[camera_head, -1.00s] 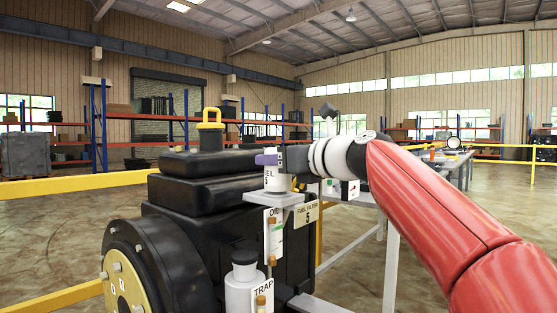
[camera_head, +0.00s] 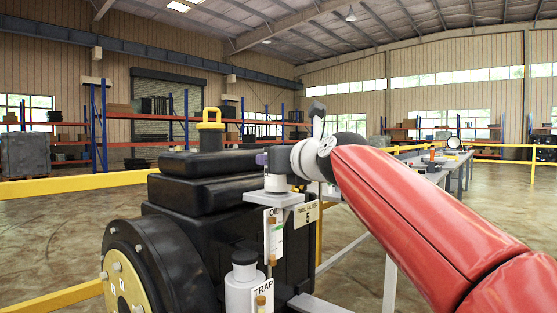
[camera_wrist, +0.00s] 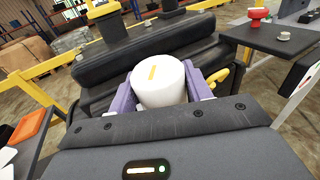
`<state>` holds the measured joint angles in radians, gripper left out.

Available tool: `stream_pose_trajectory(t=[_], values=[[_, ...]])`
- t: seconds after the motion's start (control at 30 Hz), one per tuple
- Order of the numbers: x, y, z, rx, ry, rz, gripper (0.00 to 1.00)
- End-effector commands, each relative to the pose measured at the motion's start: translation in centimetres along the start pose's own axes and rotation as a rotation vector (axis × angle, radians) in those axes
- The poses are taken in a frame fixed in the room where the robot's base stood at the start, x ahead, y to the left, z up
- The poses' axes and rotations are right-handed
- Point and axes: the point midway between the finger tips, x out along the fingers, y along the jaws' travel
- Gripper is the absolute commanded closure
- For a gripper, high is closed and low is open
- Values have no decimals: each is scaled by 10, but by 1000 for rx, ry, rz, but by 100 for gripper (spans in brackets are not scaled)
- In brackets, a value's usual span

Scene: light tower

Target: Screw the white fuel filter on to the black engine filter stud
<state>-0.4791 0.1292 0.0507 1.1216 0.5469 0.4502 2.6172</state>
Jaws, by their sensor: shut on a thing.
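The white fuel filter (camera_head: 275,183) is an upright white cylinder at the grey bracket (camera_head: 280,198) on the side of the black engine (camera_head: 205,190). In the wrist view, purple fingers (camera_wrist: 160,90) hold both sides of the filter (camera_wrist: 162,84), whose round top has a yellow stripe. The stud is hidden, so I cannot tell how far the filter sits on it.
A white canister with a dark cap (camera_head: 243,270) and a "TRAP" tag stands below the bracket. Yellow rails (camera_head: 75,187) run behind. A long table (camera_head: 425,165) stands at the right. Floor at the left is open.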

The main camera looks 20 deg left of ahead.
Motion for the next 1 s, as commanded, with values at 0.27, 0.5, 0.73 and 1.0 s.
stream_pose_trajectory(t=[0.27,0.5,0.73,1.0], values=[[1,1,-4,1,8,0,82],[2,4,-5,3,9,-77,82],[3,4,-7,8,16,-120,82],[2,2,-7,11,15,-149,82]])
